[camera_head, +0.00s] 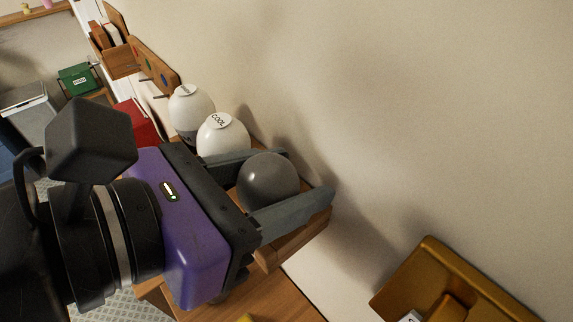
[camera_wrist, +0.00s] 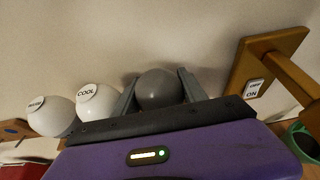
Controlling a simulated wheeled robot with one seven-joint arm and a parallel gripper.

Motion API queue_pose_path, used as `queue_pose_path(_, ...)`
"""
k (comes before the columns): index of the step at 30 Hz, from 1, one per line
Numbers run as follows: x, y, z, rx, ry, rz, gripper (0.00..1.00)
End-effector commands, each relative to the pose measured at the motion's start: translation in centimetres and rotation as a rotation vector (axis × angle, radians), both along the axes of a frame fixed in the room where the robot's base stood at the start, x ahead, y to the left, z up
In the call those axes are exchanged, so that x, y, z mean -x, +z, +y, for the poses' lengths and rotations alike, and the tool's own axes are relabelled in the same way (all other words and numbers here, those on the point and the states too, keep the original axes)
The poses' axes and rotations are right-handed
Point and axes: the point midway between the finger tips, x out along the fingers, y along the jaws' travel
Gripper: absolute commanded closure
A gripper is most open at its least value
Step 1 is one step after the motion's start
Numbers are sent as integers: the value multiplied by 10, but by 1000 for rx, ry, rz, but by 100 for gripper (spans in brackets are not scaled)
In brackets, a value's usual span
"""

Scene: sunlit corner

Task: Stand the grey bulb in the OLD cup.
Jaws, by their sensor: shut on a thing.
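The grey bulb (camera_head: 268,183) is a dark, smooth globe. My gripper (camera_head: 308,172) is shut on it, with one finger on each side. In the wrist view the grey bulb (camera_wrist: 158,90) shows between the two fingers of my gripper (camera_wrist: 158,76), against the wall. The lower part of the bulb is hidden by my gripper. A piece of wood (camera_head: 292,245) shows below the fingers; I cannot tell how far below the bulb it is. No cup with a readable OLD label shows in either view.
A white bulb marked COOL (camera_head: 222,138) and another labelled white bulb (camera_head: 190,110) stand just left of the fingers. A wooden fixture (camera_wrist: 262,62) with an ON label is on the right. A green round thing (camera_wrist: 306,146) is at lower right. The wall is close behind.

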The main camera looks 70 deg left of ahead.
Motion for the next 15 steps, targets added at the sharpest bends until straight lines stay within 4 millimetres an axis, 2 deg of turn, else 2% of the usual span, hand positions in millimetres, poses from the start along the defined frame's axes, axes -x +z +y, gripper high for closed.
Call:
queue_pose_path(8, 0, -4, 0, 0, 0, 0, 91)
queue_pose_path(9, 0, -3, 0, 0, 0, 0, 47)
queue_pose_path(10, 0, -3, 0, 0, 0, 0, 42)
queue_pose_path(15, 0, -3, 0, 1, 0, 0, 42)
